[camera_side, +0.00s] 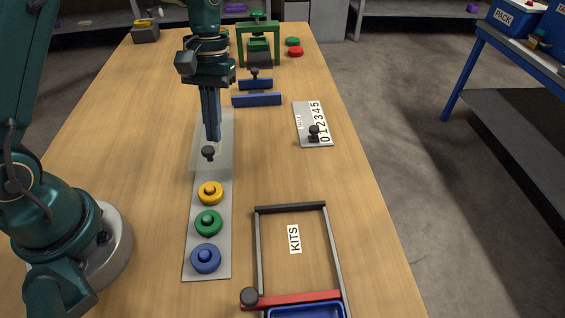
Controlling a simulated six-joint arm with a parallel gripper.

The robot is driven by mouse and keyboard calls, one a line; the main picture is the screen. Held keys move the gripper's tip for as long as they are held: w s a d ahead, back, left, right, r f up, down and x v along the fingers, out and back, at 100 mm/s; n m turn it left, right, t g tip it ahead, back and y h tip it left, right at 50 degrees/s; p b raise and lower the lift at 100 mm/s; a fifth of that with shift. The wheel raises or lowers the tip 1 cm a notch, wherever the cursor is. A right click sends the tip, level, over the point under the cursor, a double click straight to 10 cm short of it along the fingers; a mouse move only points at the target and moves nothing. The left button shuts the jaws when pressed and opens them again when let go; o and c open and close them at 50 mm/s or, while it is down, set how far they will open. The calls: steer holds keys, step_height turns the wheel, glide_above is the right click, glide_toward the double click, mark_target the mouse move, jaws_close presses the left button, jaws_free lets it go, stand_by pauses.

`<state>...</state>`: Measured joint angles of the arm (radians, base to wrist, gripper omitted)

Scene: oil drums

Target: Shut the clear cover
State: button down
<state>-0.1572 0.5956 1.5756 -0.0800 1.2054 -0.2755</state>
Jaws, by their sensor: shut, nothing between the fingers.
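The clear cover (222,156) is a see-through panel over the far part of a long grey plate (192,262). A dark knob (208,153) sits near its front edge. The yellow (210,193), green (208,222) and blue (206,257) buttons on the near part of the plate are uncovered. My gripper (213,138) points down with its fingers together and empty. Its tips appear just behind the knob; I cannot tell whether they touch it.
Blue blocks (257,100) and a green frame (259,42) stand farther back. A scale plate (313,124) with a dark knob lies right of the cover. A rail frame labelled KITS (294,239) with a blue tray (306,311) is front right. The table between them is clear.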

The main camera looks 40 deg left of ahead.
steer(key=shift+s+d, duration=0.15)
steer(key=shift+s, duration=0.1)
stand_by(0.3)
steer(key=s+d, duration=1.3)
steer(key=shift+s+d, duration=0.35)
steer(key=w, duration=0.1)
steer(key=w+a, duration=0.2)
steer(key=w, duration=0.1)
steer(key=shift+w+r, duration=0.1)
steer(key=shift+r, duration=0.15)
steer(key=v, duration=1)
steer(key=s+a+m+t+y, duration=0.1)
steer(key=s+a+m+t, duration=0.3)
steer(key=a+t, duration=0.4)
steer(key=shift+m, duration=0.7)
